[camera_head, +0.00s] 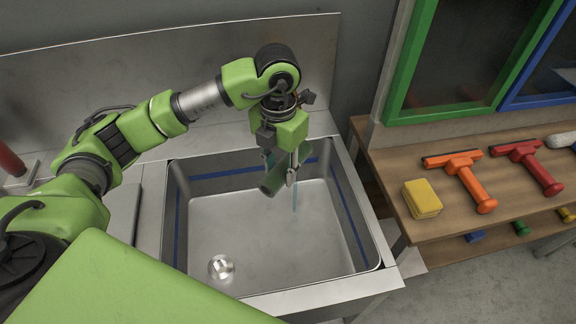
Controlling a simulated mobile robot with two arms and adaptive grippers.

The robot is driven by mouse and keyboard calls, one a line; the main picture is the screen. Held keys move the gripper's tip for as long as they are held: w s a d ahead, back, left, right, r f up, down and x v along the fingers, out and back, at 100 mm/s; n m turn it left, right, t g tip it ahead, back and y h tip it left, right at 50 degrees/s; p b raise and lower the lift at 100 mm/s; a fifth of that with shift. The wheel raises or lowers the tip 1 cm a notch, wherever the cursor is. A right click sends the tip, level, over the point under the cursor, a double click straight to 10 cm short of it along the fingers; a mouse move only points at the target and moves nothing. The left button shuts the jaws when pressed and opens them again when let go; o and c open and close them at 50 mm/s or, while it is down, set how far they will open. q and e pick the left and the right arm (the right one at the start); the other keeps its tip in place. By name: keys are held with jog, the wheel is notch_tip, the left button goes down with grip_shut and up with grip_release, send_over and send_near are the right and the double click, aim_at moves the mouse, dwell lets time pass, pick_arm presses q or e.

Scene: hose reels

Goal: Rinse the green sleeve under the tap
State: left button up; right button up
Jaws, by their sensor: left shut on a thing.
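My left gripper (281,168) is shut on the green sleeve (271,183), a dark green tube held tilted over the far part of the steel sink (268,234). The sleeve is clear of the sink floor. A thin bluish stream of water (295,192) falls just to the right of the sleeve, by the right finger. I cannot tell whether the water touches the sleeve. The tap itself is hidden behind my gripper and arm. My right gripper is not in view.
A wooden bench (396,166) at the right bears a yellow sponge (422,199), an orange squeegee (466,180) and a red squeegee (533,168). Green and blue frames (411,62) stand behind it. The sink's drain (221,268) is at the near left. The basin's middle is clear.

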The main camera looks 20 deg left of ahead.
pick_arm(q)
jog(key=shift+w+d, duration=0.15)
jog(key=shift+s+a, duration=0.25)
jog(key=shift+a, duration=0.1)
jog(key=shift+w+d+b, duration=0.1)
jog(key=shift+d+b, duration=0.05)
jog(key=shift+b, duration=0.15)
dwell(0.4)
jog(key=shift+w+d, duration=0.15)
jog(key=shift+d, duration=0.05)
jog(key=s+d+r+p, duration=0.2)
jog(key=s+d, duration=0.3)
jog(key=s, duration=0.3)
jog(key=shift+s+d+r+p, duration=0.2)
jog(key=shift+d+r+p, duration=0.1)
jog(key=shift+r, duration=0.2)
dwell(1.5)
